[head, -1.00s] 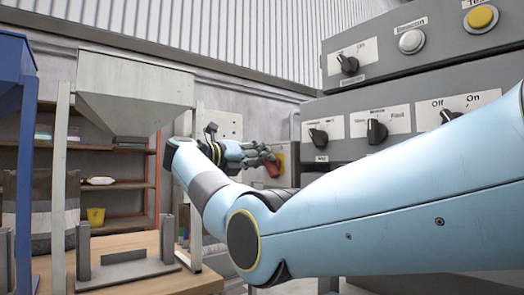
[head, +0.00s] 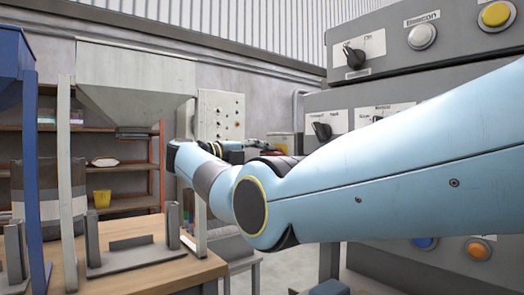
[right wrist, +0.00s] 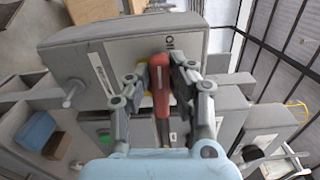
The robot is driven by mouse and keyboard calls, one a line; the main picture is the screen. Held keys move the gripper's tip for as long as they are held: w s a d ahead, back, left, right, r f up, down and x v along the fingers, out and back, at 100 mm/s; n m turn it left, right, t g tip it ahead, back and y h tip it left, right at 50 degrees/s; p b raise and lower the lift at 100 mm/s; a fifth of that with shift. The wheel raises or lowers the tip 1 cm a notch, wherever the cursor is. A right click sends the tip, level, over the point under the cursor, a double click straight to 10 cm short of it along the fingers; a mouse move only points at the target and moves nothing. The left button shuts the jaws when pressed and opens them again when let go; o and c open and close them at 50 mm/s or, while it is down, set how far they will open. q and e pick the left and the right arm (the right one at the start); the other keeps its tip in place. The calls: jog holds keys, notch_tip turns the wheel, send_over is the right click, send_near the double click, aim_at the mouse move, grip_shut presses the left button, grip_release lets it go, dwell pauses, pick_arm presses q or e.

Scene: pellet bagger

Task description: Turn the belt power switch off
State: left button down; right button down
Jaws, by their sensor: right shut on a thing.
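The belt power switch has a red lever handle (right wrist: 159,98) in front of a yellow plate on a grey box (right wrist: 80,55), in the right wrist view. My right gripper (right wrist: 160,78) has its two fingers on either side of the red handle and is shut on it. The handle points down toward the palm in that view. In the head view the box's yellow plate (head: 281,143) shows only partly, past my right gripper (head: 270,151), which is largely hidden by my arm. My left gripper is not in view.
A grey control panel (head: 385,85) with knobs and buttons stands close on the right, partly behind my right arm. A pale hopper (head: 135,80) stands over a wooden table (head: 150,265) on the left. A button box (head: 220,115) hangs behind it.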

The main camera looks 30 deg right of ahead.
jog(key=shift+d+n, duration=0.1)
jog(key=shift+n, duration=0.3)
jog(key=c, duration=1.2)
grip_release()
jog(key=shift+d+f, duration=0.1)
jog(key=s+a, duration=0.1)
jog(key=a, duration=1.1)
